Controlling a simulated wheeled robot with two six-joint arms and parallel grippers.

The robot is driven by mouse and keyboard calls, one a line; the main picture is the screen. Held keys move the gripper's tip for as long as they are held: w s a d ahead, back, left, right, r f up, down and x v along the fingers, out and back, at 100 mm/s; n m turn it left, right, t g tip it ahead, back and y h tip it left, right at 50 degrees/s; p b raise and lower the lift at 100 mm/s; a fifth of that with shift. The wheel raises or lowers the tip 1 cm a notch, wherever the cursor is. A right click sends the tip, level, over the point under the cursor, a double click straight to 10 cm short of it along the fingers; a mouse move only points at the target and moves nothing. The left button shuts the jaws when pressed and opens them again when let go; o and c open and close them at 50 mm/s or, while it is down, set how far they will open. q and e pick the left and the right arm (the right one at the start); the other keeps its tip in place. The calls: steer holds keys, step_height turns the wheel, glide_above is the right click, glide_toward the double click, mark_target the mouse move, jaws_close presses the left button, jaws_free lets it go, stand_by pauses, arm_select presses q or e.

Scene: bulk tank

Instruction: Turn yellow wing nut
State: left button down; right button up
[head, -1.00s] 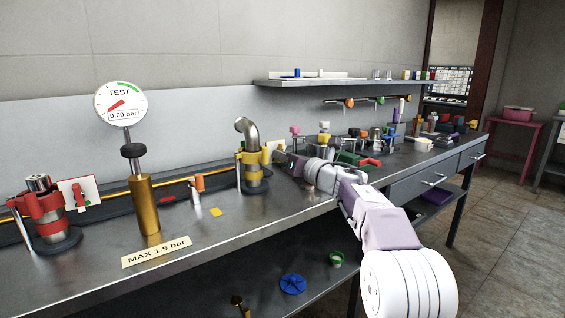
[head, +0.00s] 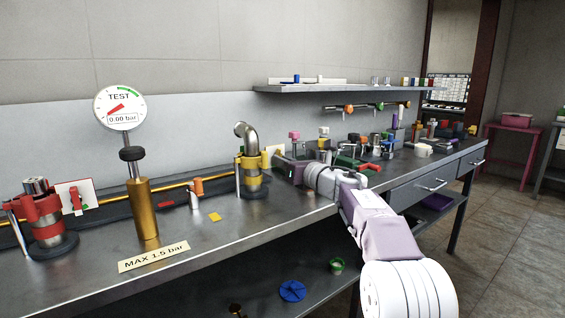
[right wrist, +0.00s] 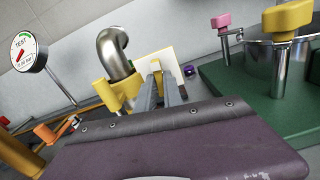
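The yellow wing nut (right wrist: 156,66) shows in the right wrist view in front of a white plate (right wrist: 172,62), beside the yellow clamp (right wrist: 118,94) under a steel elbow pipe (right wrist: 112,52). In the head view the yellow clamp (head: 252,164) stands on the bench, and my right gripper (head: 283,162) reaches in just right of it. The two fingers of my right gripper (right wrist: 160,84) are apart, with the wing nut at their tips. Whether they touch it I cannot tell. My left gripper is not in view.
A pressure gauge (head: 121,107) on a brass cylinder (head: 143,208) and a red clamp (head: 44,212) stand left on the bench. A green base (right wrist: 252,98) with pink and yellow knobs is close on the right. Bare bench lies in front of the yellow clamp.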

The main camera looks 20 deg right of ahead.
steer(key=shift+o, duration=0.4)
steer(key=shift+f, duration=0.1)
steer(key=shift+s+d, duration=0.1)
steer(key=shift+s, duration=0.1)
steer(key=v, duration=0.8)
steer(key=shift+s+b, duration=0.3)
steer(key=shift+b, duration=0.05)
